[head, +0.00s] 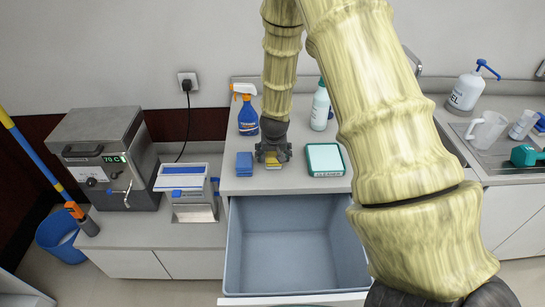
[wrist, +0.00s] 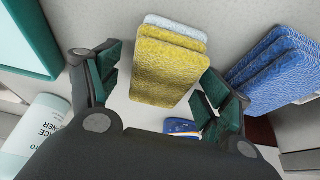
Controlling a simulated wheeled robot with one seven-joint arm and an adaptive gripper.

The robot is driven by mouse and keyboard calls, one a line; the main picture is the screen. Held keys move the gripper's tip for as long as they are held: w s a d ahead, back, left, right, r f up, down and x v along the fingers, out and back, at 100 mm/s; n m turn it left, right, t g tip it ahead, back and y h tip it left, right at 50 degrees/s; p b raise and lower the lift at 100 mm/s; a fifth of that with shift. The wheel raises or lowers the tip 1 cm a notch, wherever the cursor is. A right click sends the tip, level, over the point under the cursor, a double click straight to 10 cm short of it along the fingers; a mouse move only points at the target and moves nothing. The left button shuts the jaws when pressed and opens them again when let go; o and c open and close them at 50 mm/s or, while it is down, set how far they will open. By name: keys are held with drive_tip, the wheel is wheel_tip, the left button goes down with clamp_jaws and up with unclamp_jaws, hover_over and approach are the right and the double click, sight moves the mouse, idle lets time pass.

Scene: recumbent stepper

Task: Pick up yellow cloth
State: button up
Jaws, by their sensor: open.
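The yellow cloth (wrist: 168,68) is a folded, textured stack lying on the counter. In the wrist view it lies between the two fingers of my gripper (wrist: 158,88), which are spread apart with gaps to the cloth. A pale layer shows at its far edge. In the head view my gripper (head: 273,160) is low over the counter, and only a small part of the yellow cloth (head: 273,166) shows beneath it. The rest is hidden by the gripper.
Folded blue cloths (head: 244,163) lie close on the left of my gripper. A teal-rimmed box (head: 325,160) sits close on the right. A blue spray bottle (head: 247,115) and a white bottle (head: 320,108) stand behind. An open, empty-looking drawer (head: 297,275) juts out below the counter.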

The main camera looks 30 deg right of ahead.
sight(274, 153)
drive_tip(key=c, duration=1.2)
drive_tip(key=shift+r, duration=0.1)
drive_tip(key=shift+r+b, duration=0.35)
wheel_tip(274, 153, up, 3)
drive_tip(key=shift+s+f+b, duration=0.15)
drive_tip(key=shift+f+b, duration=0.05)
drive_tip(key=shift+b, duration=0.6)
drive_tip(key=s+a+b, duration=0.1)
drive_tip(key=s, duration=0.4)
drive_tip(key=s+a+r+b, duration=0.1)
drive_tip(key=s+b, duration=0.1)
drive_tip(key=s, duration=0.3)
drive_tip(key=s+a+b, duration=0.1)
drive_tip(key=s+b, duration=0.1)
drive_tip(key=s, duration=0.3)
drive_tip(key=shift+s+r, duration=0.25)
drive_tip(key=shift+r, duration=0.05)
